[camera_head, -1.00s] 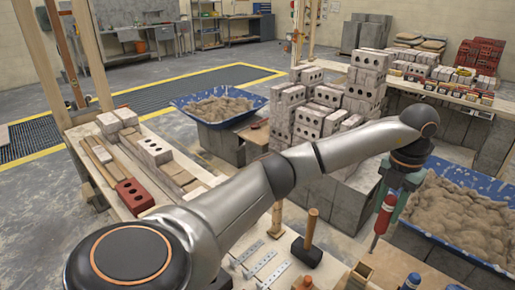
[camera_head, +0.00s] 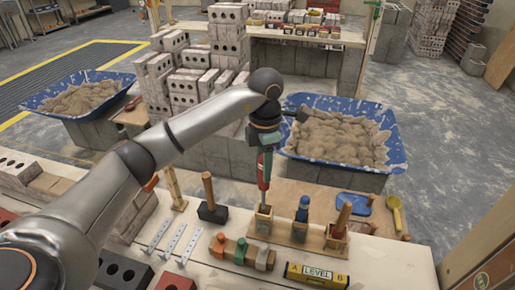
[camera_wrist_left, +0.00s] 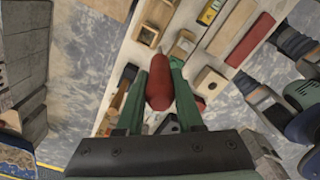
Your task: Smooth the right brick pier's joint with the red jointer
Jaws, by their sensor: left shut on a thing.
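My left gripper (camera_head: 265,150) has green fingers and is shut on the red jointer (camera_head: 264,172), which hangs upright with its thin metal end down. In the left wrist view the jointer's red handle (camera_wrist_left: 159,85) sits between the fingers of the left gripper (camera_wrist_left: 158,92). Its lower end overlaps the leftmost box of a wooden tool holder (camera_head: 281,239); I cannot tell whether it is inside or in front. Stacked brickwork (camera_head: 228,36) stands behind the arm, with lower stepped bricks (camera_head: 187,85) beside it. I cannot tell which is the right pier. My right gripper is not in view.
The holder also has a blue-handled tool (camera_head: 302,209) and a red-brown-handled one (camera_head: 342,217). A mallet (camera_head: 211,205), metal strips (camera_head: 175,242), small blocks (camera_head: 241,252) and a yellow level (camera_head: 317,275) lie on the bench. A blue mortar tub (camera_head: 395,150) stands behind.

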